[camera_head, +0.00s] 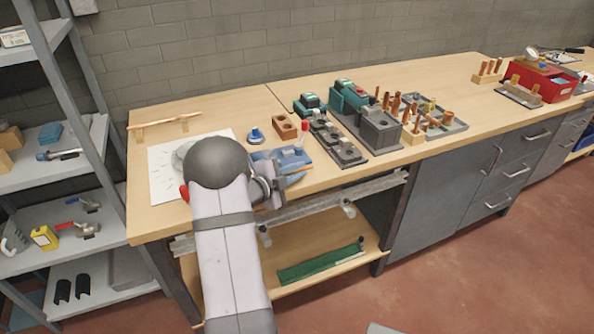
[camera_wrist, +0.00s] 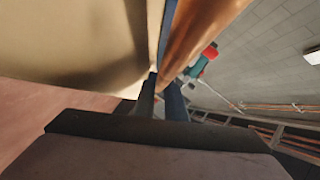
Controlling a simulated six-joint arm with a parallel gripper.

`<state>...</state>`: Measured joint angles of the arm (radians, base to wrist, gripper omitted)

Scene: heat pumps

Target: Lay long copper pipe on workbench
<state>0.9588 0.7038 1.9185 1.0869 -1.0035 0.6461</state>
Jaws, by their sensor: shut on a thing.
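A copper pipe (camera_wrist: 208,30) runs up close in the wrist view, its near end at the dark fingers of my gripper (camera_wrist: 163,98). My gripper is shut on this pipe. In the head view my gripper (camera_head: 275,186) is over the front edge of the workbench (camera_head: 228,110), left of its middle. My arm hides much of the grip, and the held pipe's full length cannot be made out there. Another copper pipe (camera_head: 165,122) lies level across two small wooden supports at the back left of the workbench.
A white sheet (camera_head: 168,170) lies left of my gripper. A blue fixture (camera_head: 291,158), a brown block (camera_head: 285,127) and teal tools (camera_head: 347,98) stand to the right. A metal rail (camera_head: 340,198) runs along the bench front. Grey shelves (camera_head: 70,150) stand left. The back-left benchtop is mostly clear.

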